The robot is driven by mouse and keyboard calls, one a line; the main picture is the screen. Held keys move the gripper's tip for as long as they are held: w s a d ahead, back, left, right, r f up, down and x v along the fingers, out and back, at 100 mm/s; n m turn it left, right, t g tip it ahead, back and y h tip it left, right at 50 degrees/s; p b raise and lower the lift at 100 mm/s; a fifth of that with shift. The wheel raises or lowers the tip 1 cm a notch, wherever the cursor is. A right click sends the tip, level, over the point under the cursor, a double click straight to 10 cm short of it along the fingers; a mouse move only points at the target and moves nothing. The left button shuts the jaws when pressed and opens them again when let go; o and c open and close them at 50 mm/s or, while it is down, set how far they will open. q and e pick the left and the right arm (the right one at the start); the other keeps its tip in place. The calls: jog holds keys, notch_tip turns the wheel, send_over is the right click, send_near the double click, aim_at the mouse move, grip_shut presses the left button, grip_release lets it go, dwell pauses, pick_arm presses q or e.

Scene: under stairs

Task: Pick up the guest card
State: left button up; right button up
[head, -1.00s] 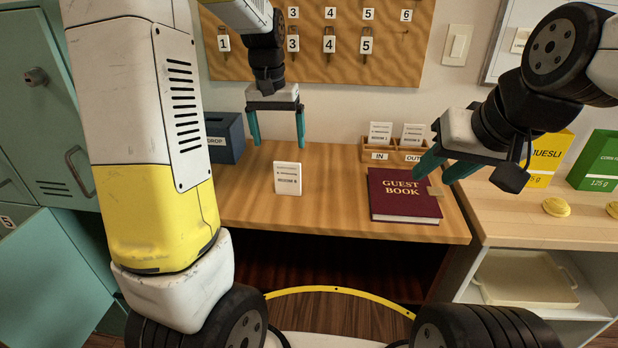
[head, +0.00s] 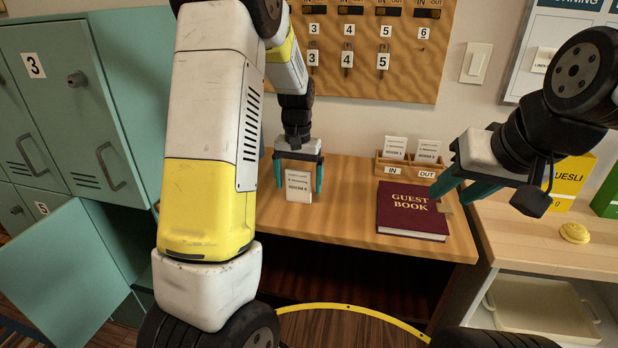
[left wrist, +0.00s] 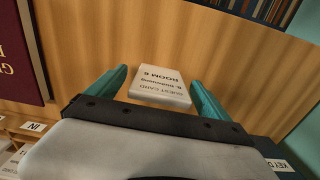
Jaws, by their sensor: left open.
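In the left wrist view the card (left wrist: 160,86) shows between the open fingers (left wrist: 158,88), with a gap on each side. My right gripper (head: 450,196) is in the air by the right edge of the guest book, its fingers apart, with no card between them.
The red guest book (head: 410,210) lies right of the card. Behind it stands a wooden IN/OUT holder (head: 394,172) with cards. A key board (head: 400,85) hangs on the wall. Teal lockers (head: 75,110) stand left, one door open. A lower shelf with a tray (head: 540,308) is at right.

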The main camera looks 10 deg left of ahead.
pick_arm(q)
jog(key=shift+c, duration=0.4)
jog(key=c, duration=1.3)
jog(key=shift+c, duration=0.3)
jog(key=shift+r, duration=0.45)
jog(key=s+a+r, duration=0.2)
jog(key=s+a, duration=0.1)
jog(key=s, duration=0.4)
jog(key=s+a+r, duration=0.2)
jog(key=s+a, duration=0.1)
jog(key=s, duration=0.4)
jog(key=shift+s+a, duration=0.3)
